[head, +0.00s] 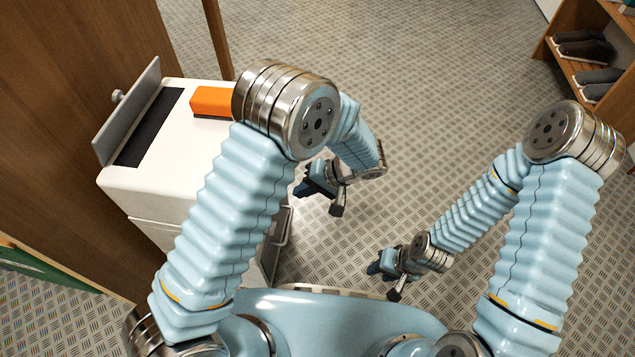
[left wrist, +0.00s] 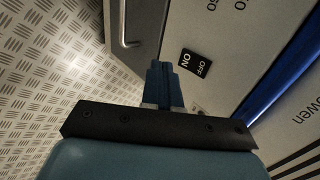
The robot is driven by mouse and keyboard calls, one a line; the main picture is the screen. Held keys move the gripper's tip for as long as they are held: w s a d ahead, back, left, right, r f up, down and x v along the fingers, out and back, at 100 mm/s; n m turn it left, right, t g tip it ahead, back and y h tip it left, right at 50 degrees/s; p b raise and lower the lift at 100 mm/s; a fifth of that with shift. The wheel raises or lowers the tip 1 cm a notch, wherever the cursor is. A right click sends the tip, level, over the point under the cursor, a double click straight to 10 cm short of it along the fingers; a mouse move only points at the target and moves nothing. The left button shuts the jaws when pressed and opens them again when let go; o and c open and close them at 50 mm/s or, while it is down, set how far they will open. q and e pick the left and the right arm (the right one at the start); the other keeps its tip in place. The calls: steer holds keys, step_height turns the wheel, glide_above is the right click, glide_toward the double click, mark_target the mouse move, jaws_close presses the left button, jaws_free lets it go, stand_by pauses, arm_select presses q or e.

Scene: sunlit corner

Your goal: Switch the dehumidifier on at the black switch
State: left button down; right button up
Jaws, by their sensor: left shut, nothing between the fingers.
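The dehumidifier (head: 165,185) is a white box at the left of the head view. Its front carries the black switch (left wrist: 195,64), marked ON and OFF, which shows in the left wrist view; I cannot tell which way it is set. My left gripper (head: 304,188) is beside the dehumidifier's front, partly behind my own arm in the head view. In the left wrist view the left gripper (left wrist: 161,66) is shut and empty, its tips just left of the switch with a small gap in the picture. My right gripper (head: 380,270) hangs over the floor, its fingers too small to read.
A raised grey lid (head: 128,110) and an orange block (head: 211,102) are on top of the dehumidifier. A metal handle (left wrist: 131,22) and a blue strip (left wrist: 287,68) are near the switch. A shoe rack (head: 565,68) stands at far right. The middle floor is clear.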

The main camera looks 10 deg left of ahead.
arm_select(q)
steer(key=shift+a+f, duration=0.2)
steer(key=shift+a, duration=0.85)
steer(key=shift+a+f, duration=0.15)
steer(key=shift+a, duration=0.85)
steer(key=shift+a+y+b, duration=0.2)
steer(key=shift+y+b, duration=0.1)
steer(key=shift+b, duration=0.1)
steer(key=shift+r+p, duration=0.4)
steer(key=shift+r, duration=0.35)
steer(key=shift+w, duration=0.1)
